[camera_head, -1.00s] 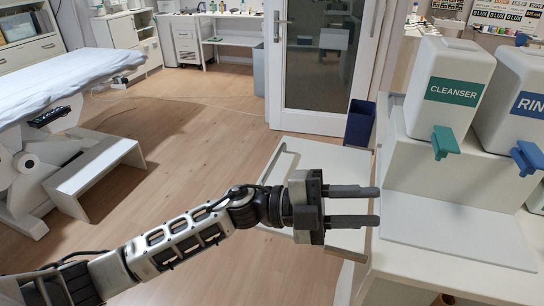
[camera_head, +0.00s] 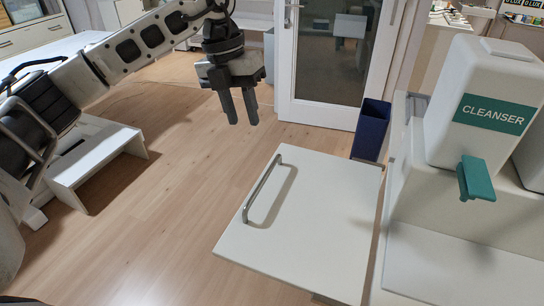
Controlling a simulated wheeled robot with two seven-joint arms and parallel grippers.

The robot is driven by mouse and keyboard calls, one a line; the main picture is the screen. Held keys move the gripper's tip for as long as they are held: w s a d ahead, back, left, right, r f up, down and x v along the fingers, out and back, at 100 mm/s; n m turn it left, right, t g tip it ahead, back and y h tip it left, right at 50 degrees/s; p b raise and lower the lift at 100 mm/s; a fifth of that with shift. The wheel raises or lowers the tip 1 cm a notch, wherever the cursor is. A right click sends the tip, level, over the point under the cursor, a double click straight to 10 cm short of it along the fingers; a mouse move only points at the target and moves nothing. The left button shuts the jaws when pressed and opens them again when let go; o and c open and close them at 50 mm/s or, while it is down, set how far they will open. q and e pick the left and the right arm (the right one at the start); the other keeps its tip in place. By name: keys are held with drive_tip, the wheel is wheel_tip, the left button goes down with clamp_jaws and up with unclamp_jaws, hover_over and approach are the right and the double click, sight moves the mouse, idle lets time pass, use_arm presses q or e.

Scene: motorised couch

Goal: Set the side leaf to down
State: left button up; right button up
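The side leaf (camera_head: 315,225) is a flat white panel, standing out level beside the white counter. A metal bar handle (camera_head: 262,189) runs along its left edge. My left gripper (camera_head: 242,122) hangs in the air above the floor, up and left of the leaf, with its two dark fingers pointing down. A narrow gap shows between the fingers and nothing is held. The gripper is apart from the handle. My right gripper is not in view.
A white counter (camera_head: 440,270) adjoins the leaf on the right, with a cleanser dispenser (camera_head: 490,110) on it. A dark blue bin (camera_head: 371,130) stands behind the leaf. A white step stool (camera_head: 95,155) is at left. Floor left of the leaf is clear.

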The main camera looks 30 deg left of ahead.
use_arm(q)
approach(261, 182)
drive_tip(key=f, duration=0.2)
drive_tip(key=f+p, duration=0.1)
drive_tip(key=f, duration=0.1)
drive_tip(key=d+f, duration=0.1)
drive_tip(key=f, duration=0.1)
drive_tip(key=shift+p, duration=0.35)
drive_tip(key=shift+w+d+f, duration=0.1)
drive_tip(key=shift+d+f, duration=0.1)
drive_tip(key=shift+f, duration=0.6)
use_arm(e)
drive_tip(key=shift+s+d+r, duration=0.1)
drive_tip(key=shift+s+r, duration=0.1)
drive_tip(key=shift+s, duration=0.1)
use_arm(q)
clamp_jaws()
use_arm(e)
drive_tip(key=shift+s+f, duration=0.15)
